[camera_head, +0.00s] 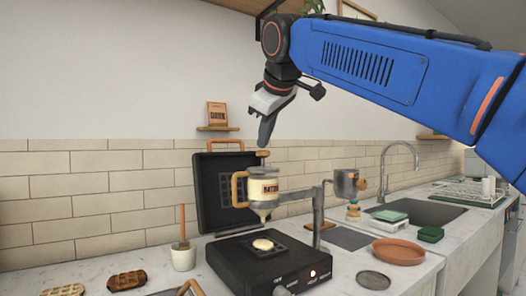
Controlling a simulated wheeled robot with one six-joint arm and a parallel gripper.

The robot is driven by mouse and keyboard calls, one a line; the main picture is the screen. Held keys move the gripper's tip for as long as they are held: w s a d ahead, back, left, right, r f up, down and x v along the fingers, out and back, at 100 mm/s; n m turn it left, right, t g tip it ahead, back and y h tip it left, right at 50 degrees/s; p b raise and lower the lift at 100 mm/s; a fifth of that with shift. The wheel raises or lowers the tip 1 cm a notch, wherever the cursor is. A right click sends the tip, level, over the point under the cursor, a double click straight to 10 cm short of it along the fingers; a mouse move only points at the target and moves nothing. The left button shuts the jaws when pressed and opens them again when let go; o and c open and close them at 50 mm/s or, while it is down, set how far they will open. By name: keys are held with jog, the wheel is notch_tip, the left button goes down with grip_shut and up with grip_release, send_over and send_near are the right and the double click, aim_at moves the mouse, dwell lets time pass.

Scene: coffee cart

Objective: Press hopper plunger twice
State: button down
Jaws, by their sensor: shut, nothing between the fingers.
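The batter hopper (262,190) is a pale container with a label and a wooden side handle. It hangs on a grey arm over the black waffle iron (238,262). The plunger's small wooden knob (263,153) sticks up from the hopper's top. My gripper (264,144) points down with its fingers shut and empty, its tips right at or just above the knob. I cannot tell if they touch. A small pale blob of batter (263,244) lies on the iron's lower plate. The iron's lid (208,185) stands open behind.
A second metal container (346,183) sits on the right of the hopper stand. A terracotta plate (398,251), a dark round dish (373,280) and a sink (420,211) are to the right. A white cup (183,257) and waffles (127,280) are at left.

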jog(key=shift+f, duration=0.55)
dwell(0.7)
jog(key=shift+r, duration=1.15)
jog(key=shift+r, duration=2.5)
